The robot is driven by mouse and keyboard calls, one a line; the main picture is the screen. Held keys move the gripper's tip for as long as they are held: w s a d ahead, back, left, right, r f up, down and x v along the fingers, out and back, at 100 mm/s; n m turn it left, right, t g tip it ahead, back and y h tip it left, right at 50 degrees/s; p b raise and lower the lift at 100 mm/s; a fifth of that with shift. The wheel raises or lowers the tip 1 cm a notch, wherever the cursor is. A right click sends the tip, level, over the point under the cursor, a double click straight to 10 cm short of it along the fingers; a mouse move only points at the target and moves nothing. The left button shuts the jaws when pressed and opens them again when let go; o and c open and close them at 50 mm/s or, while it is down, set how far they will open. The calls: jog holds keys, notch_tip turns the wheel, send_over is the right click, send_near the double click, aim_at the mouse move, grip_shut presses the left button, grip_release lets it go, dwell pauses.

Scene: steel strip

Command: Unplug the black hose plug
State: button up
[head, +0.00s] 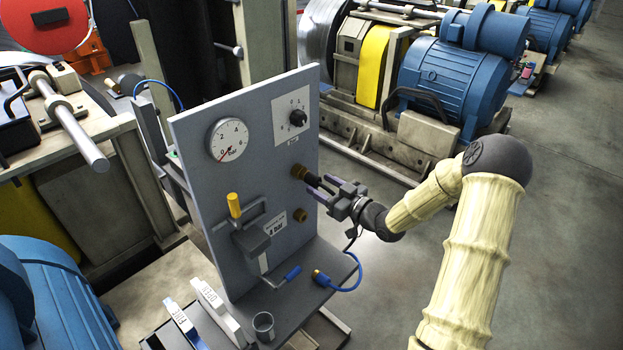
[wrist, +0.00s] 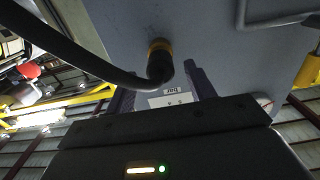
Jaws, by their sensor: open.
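A grey upright panel (head: 255,150) carries two brass sockets on its right side. The black hose plug (head: 312,180) sits in the upper brass socket (head: 299,172); the lower socket (head: 300,215) is empty. My gripper (head: 322,189) is open at the plug, with its purple fingers pointing at the panel. In the wrist view the black plug (wrist: 159,66) shows between the two fingers (wrist: 158,82), with its brass collar at the panel. I cannot tell whether a finger touches it. The black hose (wrist: 75,56) bends away from the plug to the left.
A blue hose with a brass-ended plug (head: 320,277) lies on the shelf (head: 300,297) below. A yellow-handled lever (head: 234,206), a gauge (head: 227,140) and a knob (head: 298,118) are on the panel. A small cup (head: 264,326) stands at the shelf's front. Open floor lies to the right.

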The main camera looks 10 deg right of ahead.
aim_at(319, 183)
jog(key=shift+b+x, duration=0.55)
jog(key=shift+x, duration=1.75)
jog(key=shift+w, duration=0.1)
jog(key=shift+d, duration=0.1)
jog(key=shift+s, duration=0.25)
jog(key=shift+w, duration=0.15)
grip_shut()
jog(key=shift+b+v, duration=0.35)
jog(key=shift+v, duration=2.6)
